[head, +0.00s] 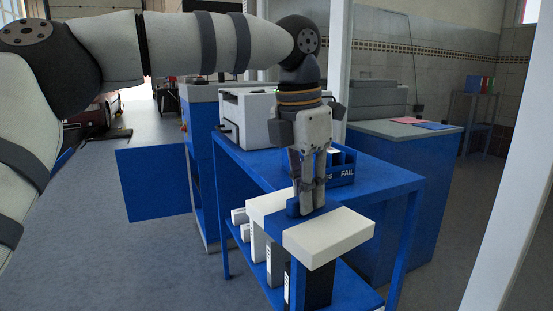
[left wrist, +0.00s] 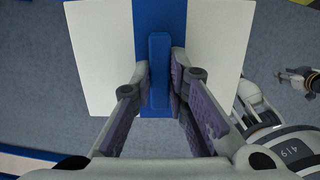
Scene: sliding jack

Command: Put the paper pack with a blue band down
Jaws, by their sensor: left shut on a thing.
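The paper pack (head: 341,234) is a flat white slab with a blue band (head: 296,231) around its middle. My left gripper (head: 311,208) points down and is shut on a blue raised grip on the band. In the left wrist view the pack (left wrist: 218,50) spreads to both sides of the fingers, with the blue grip (left wrist: 159,70) between them. Grey floor shows around the pack there, so it hangs in the air, level as far as I can tell. In the head view it overlaps the near edge of the blue table.
The blue table (head: 385,175) holds a white printer (head: 248,118) and a blue bin marked FAIL (head: 345,172). Its lower shelf (head: 345,290) holds several white, grey and black packs. A blue cabinet (head: 400,185) stands behind. White posts rise at the right.

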